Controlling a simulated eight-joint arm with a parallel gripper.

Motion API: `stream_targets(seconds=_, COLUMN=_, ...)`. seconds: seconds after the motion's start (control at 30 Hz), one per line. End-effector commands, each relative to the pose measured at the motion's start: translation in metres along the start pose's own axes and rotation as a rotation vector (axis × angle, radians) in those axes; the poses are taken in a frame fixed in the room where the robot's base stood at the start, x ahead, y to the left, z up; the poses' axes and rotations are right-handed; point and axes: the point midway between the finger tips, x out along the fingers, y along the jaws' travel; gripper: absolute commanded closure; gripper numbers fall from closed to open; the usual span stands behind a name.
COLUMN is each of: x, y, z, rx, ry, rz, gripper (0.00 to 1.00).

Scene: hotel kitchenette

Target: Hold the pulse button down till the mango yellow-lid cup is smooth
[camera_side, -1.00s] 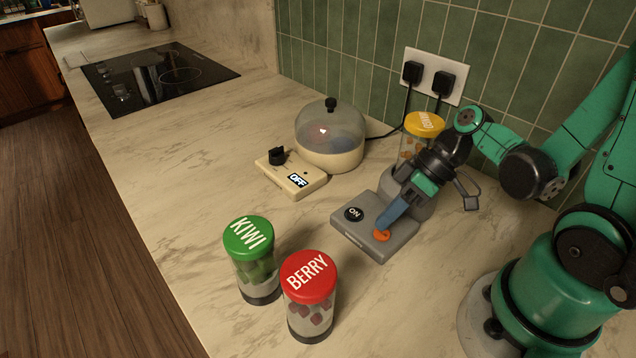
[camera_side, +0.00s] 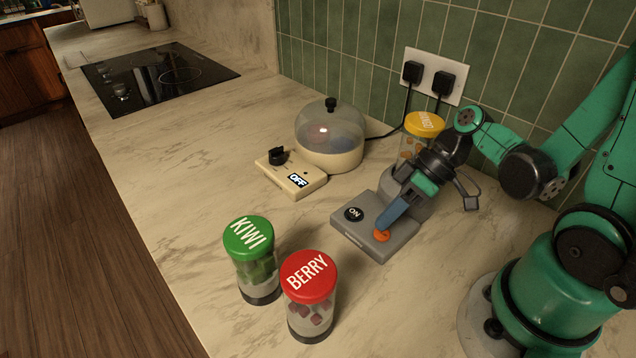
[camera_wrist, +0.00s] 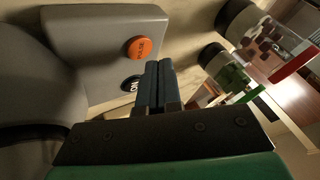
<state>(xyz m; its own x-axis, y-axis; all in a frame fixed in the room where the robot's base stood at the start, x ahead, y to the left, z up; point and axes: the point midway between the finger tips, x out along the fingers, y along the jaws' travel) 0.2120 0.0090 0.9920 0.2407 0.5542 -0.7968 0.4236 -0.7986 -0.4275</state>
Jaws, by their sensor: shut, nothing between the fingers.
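The mango cup with its yellow lid (camera_side: 424,123) stands upright on the grey blender base (camera_side: 372,248), partly hidden behind my gripper. Orange chunks (camera_side: 407,148) show through its clear wall. The orange pulse button (camera_side: 382,236) is on the front of the base; it also shows in the wrist view (camera_wrist: 140,47). My gripper (camera_side: 384,228) is shut and empty, pointing down with its tips at the button in the side view. In the wrist view the blue fingertips (camera_wrist: 158,65) lie together just beside the button; I cannot tell whether they press it. A black ON disc (camera_side: 353,214) sits beside it.
A green-lid kiwi cup (camera_side: 249,236) and a red-lid berry cup (camera_side: 309,277) stand in front. A domed cooker (camera_side: 330,140) with a control box reading OFF (camera_side: 298,181) is behind left. Cords run to a wall outlet (camera_side: 432,75).

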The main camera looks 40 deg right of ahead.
Motion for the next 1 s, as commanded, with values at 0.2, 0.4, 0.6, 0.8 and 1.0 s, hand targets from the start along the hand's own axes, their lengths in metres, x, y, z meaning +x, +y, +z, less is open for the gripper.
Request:
stream_targets(seconds=0.2, x=0.000, y=0.000, z=0.000, rx=0.000, ry=0.000, rz=0.000, gripper=1.00)
stream_targets(seconds=0.4, x=0.000, y=0.000, z=0.000, rx=0.000, ry=-0.001, rz=0.000, gripper=1.00)
stream_targets(seconds=0.6, x=-0.006, y=-0.003, z=-0.003, rx=0.000, ry=-0.001, rz=0.001, gripper=1.00)
stream_targets(seconds=0.8, x=-0.021, y=-0.012, z=-0.011, rx=0.000, ry=-0.001, rz=0.000, gripper=1.00)
stream_targets(seconds=1.0, x=-0.035, y=-0.019, z=-0.019, rx=0.000, ry=-0.001, rz=0.000, gripper=1.00)
